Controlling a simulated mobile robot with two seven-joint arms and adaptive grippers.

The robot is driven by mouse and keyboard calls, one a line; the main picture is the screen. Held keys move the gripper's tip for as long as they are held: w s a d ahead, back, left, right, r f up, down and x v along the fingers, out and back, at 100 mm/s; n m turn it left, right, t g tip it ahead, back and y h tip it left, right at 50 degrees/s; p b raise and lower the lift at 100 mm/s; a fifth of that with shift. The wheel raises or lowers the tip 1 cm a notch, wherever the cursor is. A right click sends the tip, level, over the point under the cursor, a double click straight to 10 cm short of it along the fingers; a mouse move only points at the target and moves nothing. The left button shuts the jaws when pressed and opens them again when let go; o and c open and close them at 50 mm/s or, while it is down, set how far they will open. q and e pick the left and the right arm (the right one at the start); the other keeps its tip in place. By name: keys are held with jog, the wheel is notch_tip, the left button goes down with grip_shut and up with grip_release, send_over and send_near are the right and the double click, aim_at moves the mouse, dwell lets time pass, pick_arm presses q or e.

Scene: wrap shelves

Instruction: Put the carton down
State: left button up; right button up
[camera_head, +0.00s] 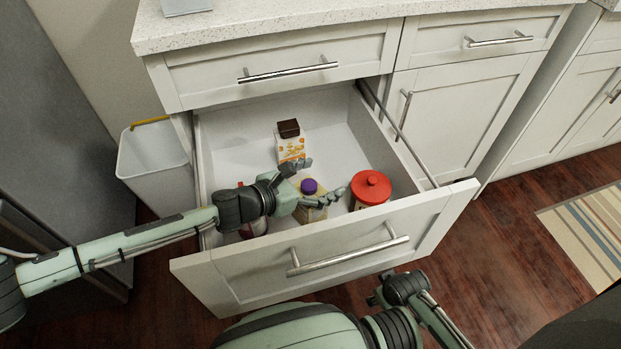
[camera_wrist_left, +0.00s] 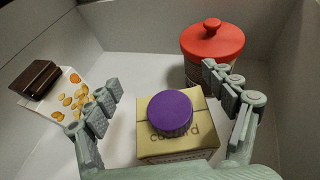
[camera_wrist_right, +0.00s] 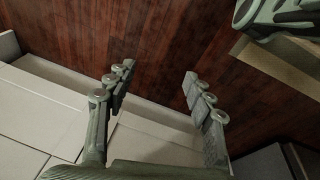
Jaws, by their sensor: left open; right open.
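A tan custard carton (camera_head: 312,213) with a purple cap stands upright in the open drawer (camera_head: 231,154). My left gripper (camera_head: 323,177) is open over it. In the left wrist view the carton (camera_wrist_left: 203,119) sits between the spread fingers of this gripper (camera_wrist_left: 160,82), with visible gaps on both sides. A second carton (camera_head: 290,149), white and orange with a brown cap, stands farther back in the drawer; it also shows in the left wrist view (camera_wrist_left: 70,90). My right gripper (camera_wrist_right: 157,75) is open and empty outside the drawer, above the floor.
A jar with a red lid (camera_head: 371,187) stands on the drawer's right side. Another item (camera_head: 253,229) is partly hidden under my left wrist. A white bin (camera_head: 153,160) stands left of the drawer. The drawer's back left floor is clear.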

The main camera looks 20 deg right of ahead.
pick_arm(q)
jog(key=shift+r, duration=0.25)
jog(key=v, duration=1.2)
jog(key=shift+r+p, duration=0.3)
pick_arm(e)
jog(key=shift+s+d+f, duration=0.15)
jog(key=shift+s+f, duration=0.25)
jog(key=shift+f, duration=0.25)
jog(key=shift+s+d+f, duration=0.1)
jog(key=shift+s+f, duration=0.3)
jog(key=shift+f, duration=0.2)
jog(key=shift+d, duration=0.1)
